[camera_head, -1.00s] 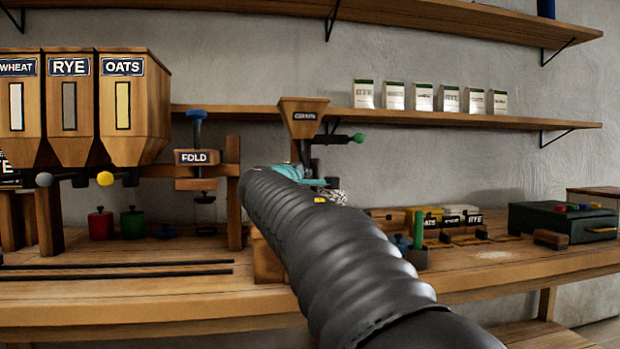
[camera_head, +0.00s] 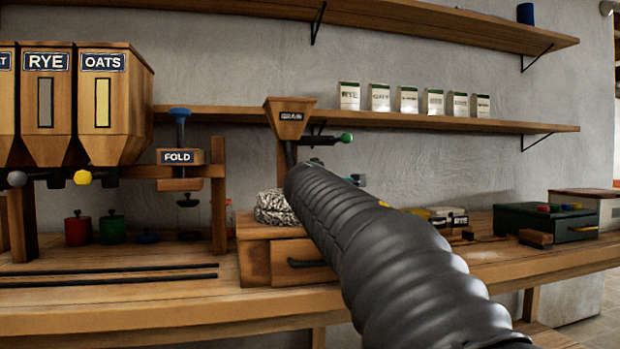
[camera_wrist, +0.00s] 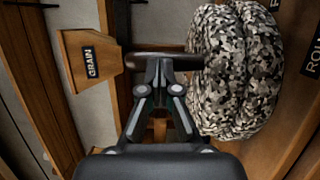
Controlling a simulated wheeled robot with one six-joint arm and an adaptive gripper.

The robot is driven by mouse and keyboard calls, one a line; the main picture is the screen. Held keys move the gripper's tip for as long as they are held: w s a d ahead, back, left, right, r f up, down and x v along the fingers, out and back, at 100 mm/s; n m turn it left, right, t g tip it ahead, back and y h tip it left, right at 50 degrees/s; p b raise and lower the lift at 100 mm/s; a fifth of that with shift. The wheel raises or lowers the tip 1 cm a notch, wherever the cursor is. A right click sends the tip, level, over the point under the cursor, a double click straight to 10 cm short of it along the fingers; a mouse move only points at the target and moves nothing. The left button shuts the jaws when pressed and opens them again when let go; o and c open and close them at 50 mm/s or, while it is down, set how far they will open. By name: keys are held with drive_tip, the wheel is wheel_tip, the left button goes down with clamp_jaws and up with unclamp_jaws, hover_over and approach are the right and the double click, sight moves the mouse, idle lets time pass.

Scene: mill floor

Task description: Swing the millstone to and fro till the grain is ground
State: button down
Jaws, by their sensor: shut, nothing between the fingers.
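The millstone (camera_head: 275,208) is a rounded, speckled grey-and-black stone on a wooden mill base (camera_head: 256,262) with a drawer. It fills the right of the wrist view (camera_wrist: 237,70). A wooden hopper (camera_head: 290,118) marked GRAIN stands above; it is at the left in the wrist view (camera_wrist: 90,60). A dark bar (camera_wrist: 140,62) runs across to the stone's left side. My gripper (camera_wrist: 164,68) is shut and empty, its fingertips at this bar, beside the stone; whether they touch the bar I cannot tell. In the head view my arm hides most of the gripper and part of the mill.
At the left stand RYE (camera_head: 45,90) and OATS (camera_head: 110,90) bins and a FOLD press (camera_head: 180,157). A green-knobbed lever (camera_head: 345,138) sticks out beside the hopper. A dark green box (camera_head: 545,222) is at the right. Small bags (camera_head: 408,100) line the shelf.

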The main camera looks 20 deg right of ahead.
drive_tip(key=shift+d, duration=0.55)
drive_tip(key=d+b+v, duration=0.1)
drive_tip(key=b+v, duration=0.2)
drive_tip(key=v, duration=1)
drive_tip(key=shift+s, duration=0.3)
drive_tip(key=shift+d+f, duration=0.1)
